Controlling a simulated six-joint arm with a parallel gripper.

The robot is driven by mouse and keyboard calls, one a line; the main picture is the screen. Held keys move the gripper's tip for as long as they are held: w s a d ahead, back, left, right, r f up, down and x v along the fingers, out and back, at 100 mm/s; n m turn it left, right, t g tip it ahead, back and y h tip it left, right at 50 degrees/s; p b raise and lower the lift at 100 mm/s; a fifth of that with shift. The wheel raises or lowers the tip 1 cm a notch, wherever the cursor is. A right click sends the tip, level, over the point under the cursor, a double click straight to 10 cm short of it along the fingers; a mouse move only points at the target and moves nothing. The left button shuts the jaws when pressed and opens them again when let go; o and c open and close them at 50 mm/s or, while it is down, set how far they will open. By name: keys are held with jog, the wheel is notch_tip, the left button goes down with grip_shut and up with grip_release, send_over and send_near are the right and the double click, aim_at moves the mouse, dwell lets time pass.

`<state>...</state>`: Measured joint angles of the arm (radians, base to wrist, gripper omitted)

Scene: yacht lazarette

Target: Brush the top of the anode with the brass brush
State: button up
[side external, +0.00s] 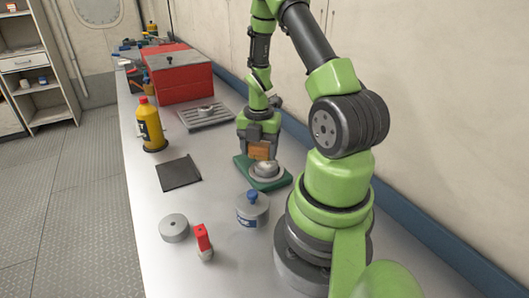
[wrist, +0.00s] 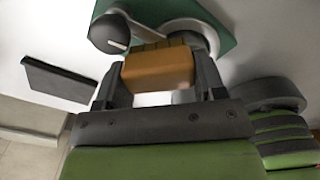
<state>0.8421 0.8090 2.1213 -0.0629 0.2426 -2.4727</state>
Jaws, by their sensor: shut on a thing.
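My gripper (side external: 261,143) is shut on the brush, seen as an orange-brown block (side external: 262,152). In the wrist view the block (wrist: 158,72) sits between the two dark fingers. The rounded silver-grey anode (side external: 267,170) sits on a green base (side external: 283,183) at the middle of the bench. The brush is right over or against the anode's far-left side. I cannot tell whether they touch, and the bristles are mostly hidden. The green base (wrist: 225,18) also shows at the top of the wrist view.
A black pad (side external: 180,173), yellow bottle (side external: 150,128), slatted tray (side external: 207,118) and red box (side external: 180,80) lie left and behind. The wall runs along the right.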

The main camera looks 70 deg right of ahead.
aim_at(271, 170)
jog(key=shift+s+a, duration=1.95)
jog(key=shift+s, duration=0.05)
jog(key=shift+a, duration=0.35)
jog(key=shift+w+d, duration=1.65)
jog(key=shift+d, duration=0.05)
jog(key=shift+w+d+f, duration=0.1)
jog(key=shift+w+d, duration=0.4)
jog(key=shift+s+a, duration=0.4)
jog(key=shift+c, duration=0.4)
jog(key=shift+s+a, duration=1.75)
notch_tip(271, 170, up, 9)
jog(key=shift+f, duration=0.1)
